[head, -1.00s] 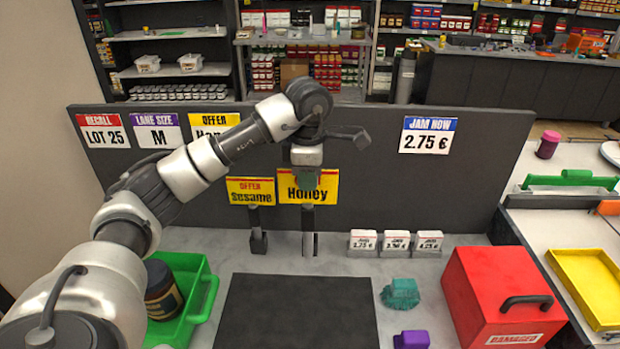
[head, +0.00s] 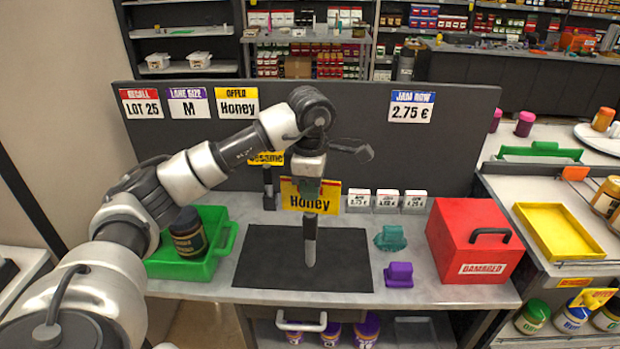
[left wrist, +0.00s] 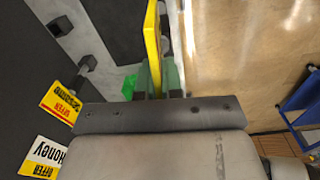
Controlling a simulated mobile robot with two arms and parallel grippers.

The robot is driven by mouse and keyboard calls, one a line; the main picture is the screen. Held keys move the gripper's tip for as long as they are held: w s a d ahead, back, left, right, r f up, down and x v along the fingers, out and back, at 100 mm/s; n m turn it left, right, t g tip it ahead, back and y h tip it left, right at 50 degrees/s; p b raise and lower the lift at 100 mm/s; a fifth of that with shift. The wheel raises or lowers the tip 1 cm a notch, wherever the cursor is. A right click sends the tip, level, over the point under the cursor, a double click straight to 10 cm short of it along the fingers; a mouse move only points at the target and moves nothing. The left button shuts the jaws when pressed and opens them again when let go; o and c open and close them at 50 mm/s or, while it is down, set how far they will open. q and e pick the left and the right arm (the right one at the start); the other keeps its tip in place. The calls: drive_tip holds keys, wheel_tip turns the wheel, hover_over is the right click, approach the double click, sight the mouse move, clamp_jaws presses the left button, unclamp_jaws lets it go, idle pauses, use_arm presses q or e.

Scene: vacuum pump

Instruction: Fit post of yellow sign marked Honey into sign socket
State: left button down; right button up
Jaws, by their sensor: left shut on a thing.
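The yellow Honey sign (head: 310,203) is in the grip of my left gripper (head: 312,184). Its post (head: 310,245) hangs about upright in front of the panel, seen against the dark mat; I cannot tell its height above the mat. In the left wrist view the sign (left wrist: 153,40) shows edge-on between the green fingertips (left wrist: 158,82). The empty sign socket is hidden behind the held sign in the head view; it looks to be the dark block (left wrist: 60,25) in the left wrist view. My right gripper is out of view.
The yellow Sesame sign (head: 266,159) stands in its socket (head: 268,200), behind and left of the held sign. Small white price cards (head: 386,201) stand right. A green tray (head: 222,255) with a jar, a teal piece (head: 390,238), a purple piece (head: 398,274) and a red box (head: 475,238) surround the dark mat (head: 260,262).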

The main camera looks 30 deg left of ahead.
use_arm(q)
drive_tip(key=s+d+f+m, duration=0.4)
drive_tip(key=s+f+m, duration=0.1)
drive_tip(key=f+m, duration=0.2)
drive_tip(key=s+d+f+m, duration=0.4)
drive_tip(key=s+f+m, duration=0.2)
drive_tip(key=f+m, duration=0.2)
drive_tip(key=s+d+f+m, duration=0.4)
drive_tip(key=s+f+m, duration=0.2)
drive_tip(key=f, duration=0.5)
drive_tip(key=shift+d+m, duration=0.4)
drive_tip(key=shift+m, duration=0.7)
drive_tip(key=shift+s+a, duration=0.1)
drive_tip(key=shift+s, duration=0.05)
